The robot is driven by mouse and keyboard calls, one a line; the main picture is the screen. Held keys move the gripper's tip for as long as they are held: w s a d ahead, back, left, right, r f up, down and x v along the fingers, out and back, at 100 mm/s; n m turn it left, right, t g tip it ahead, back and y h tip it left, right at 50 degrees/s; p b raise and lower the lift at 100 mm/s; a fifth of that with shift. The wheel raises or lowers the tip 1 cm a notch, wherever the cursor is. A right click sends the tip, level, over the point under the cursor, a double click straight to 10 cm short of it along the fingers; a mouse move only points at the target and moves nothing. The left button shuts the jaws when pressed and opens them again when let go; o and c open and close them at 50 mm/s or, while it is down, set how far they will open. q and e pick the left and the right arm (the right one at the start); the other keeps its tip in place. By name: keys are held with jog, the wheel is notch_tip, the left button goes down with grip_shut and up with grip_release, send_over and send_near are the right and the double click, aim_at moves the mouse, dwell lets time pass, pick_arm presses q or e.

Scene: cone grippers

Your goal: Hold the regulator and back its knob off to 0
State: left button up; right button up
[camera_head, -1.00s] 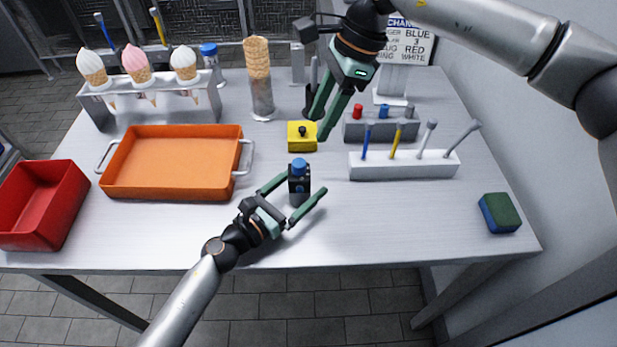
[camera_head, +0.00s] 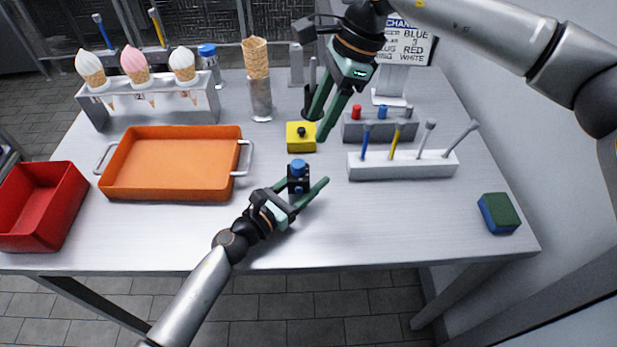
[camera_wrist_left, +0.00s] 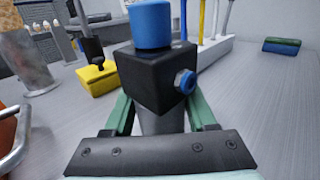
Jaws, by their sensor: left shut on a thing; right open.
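The regulator (camera_head: 298,184) is a black block with a blue knob (camera_head: 297,167) on top, standing upright on the table. In the left wrist view the regulator (camera_wrist_left: 155,78) fills the middle, with its blue knob (camera_wrist_left: 151,24) on top and a small blue fitting (camera_wrist_left: 185,81) on its side. My left gripper (camera_head: 300,193) has its green fingers on either side of the regulator's lower part and is shut on it. My right gripper (camera_head: 325,118) is open and empty, above and to the right of the regulator, pointing down.
A yellow block with a black knob (camera_head: 301,137) stands behind the regulator. An orange tray (camera_head: 172,190) lies to the left. A white tool rack (camera_head: 403,171) stands to the right. A green and blue sponge (camera_head: 499,213) lies far right. The table in front of the rack is clear.

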pick_arm(q)
grip_shut()
pick_arm(e)
jog(key=shift+o, duration=1)
jog(key=shift+s+a+f, duration=0.1)
jog(key=shift+a+f, duration=0.05)
jog(key=shift+f, duration=0.05)
jog(key=s+a+f+m+y, duration=0.1)
jog(key=m, duration=0.1)
jog(key=s+a+f+m+g+y, duration=0.1)
jog(key=f+m+y, duration=0.1)
jog(key=shift+s+a+m+g, duration=0.3)
jog(key=shift+a, duration=0.05)
jog(key=s+a+f+m+y, duration=0.1)
jog(key=s+a+m+y, duration=0.15)
jog(key=m, duration=0.25)
jog(key=m+t+y, duration=0.7)
jog(key=m+t, duration=0.2)
jog(key=m, duration=2.4)
send_near(292, 164)
jog(key=x, duration=0.8)
jog(key=f+x, duration=0.1)
jog(key=x, duration=0.3)
jog(key=shift+w, duration=0.3)
